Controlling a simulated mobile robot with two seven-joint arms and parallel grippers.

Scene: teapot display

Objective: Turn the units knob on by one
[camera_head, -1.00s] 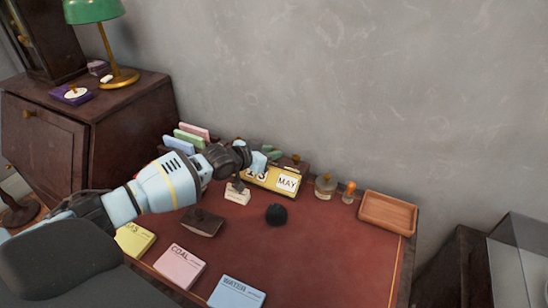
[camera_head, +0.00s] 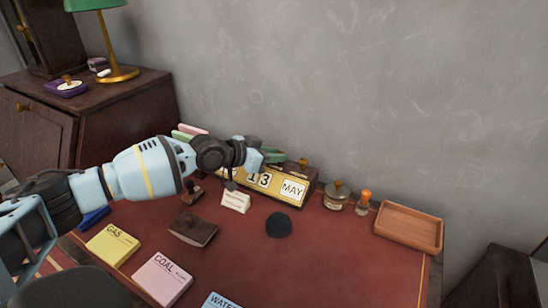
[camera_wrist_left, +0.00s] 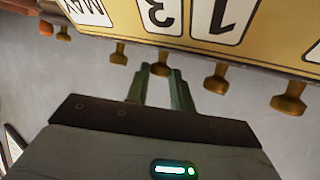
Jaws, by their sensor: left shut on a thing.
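The yellow calendar (camera_head: 281,188) stands at the back of the desk and reads 1, 3 and MAY. It appears upside down in the left wrist view (camera_wrist_left: 200,44), with a row of brass knobs along one edge. The units knob (camera_wrist_left: 160,70), in line with the 3, sits between the fingertips of my left gripper (camera_wrist_left: 160,76), which is shut on it. In the head view my left gripper (camera_head: 262,160) is at the calendar's top edge, and the knob is hidden there. My right gripper is not in view.
The desk's front right is clear.

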